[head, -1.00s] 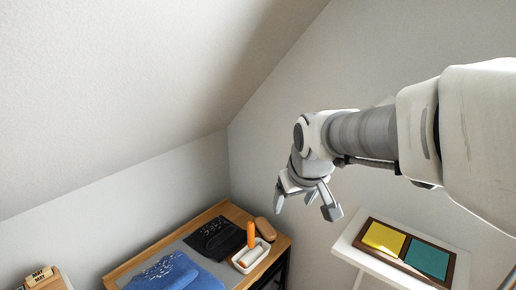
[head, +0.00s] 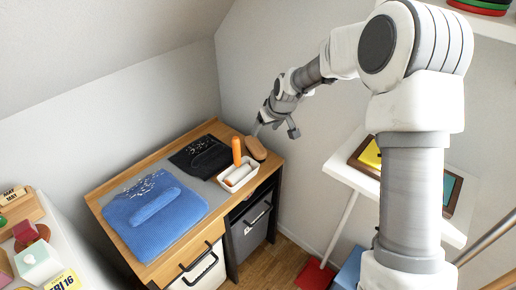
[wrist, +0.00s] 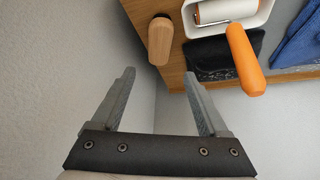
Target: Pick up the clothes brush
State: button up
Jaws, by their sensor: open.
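The clothes brush, a rounded tan wooden block (head: 256,148), lies at the back right corner of the wooden dresser top, beside the white tray. In the wrist view the brush (wrist: 160,41) shows at top centre, beyond the fingertips and roughly in line with the space between them. My gripper (head: 275,129) is open and empty in the head view, close to that corner, and looks above and behind the brush. In the wrist view the two fingers (wrist: 159,76) are spread wide with nothing between them.
A white tray (head: 252,178) holds a lint roller with an orange handle (head: 236,151). A black cloth (head: 196,157) and a blue garment (head: 132,222) lie on the dresser (head: 98,190). Walls stand close behind. A white side table (head: 338,167) stands at right.

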jog(key=b, duration=0.2)
send_near(256, 145)
jog(key=x, duration=0.4)
jog(key=shift+a+f, duration=0.2)
jog(key=shift+f, duration=0.1)
jog(key=shift+b+x, duration=0.9)
jog(key=shift+x, duration=1.95)
jog(key=shift+w+f+b, duration=0.15)
jog(key=shift+f+b, duration=0.05)
jog(key=shift+b, duration=0.1)
grip_shut()
jog(key=shift+r, duration=0.1)
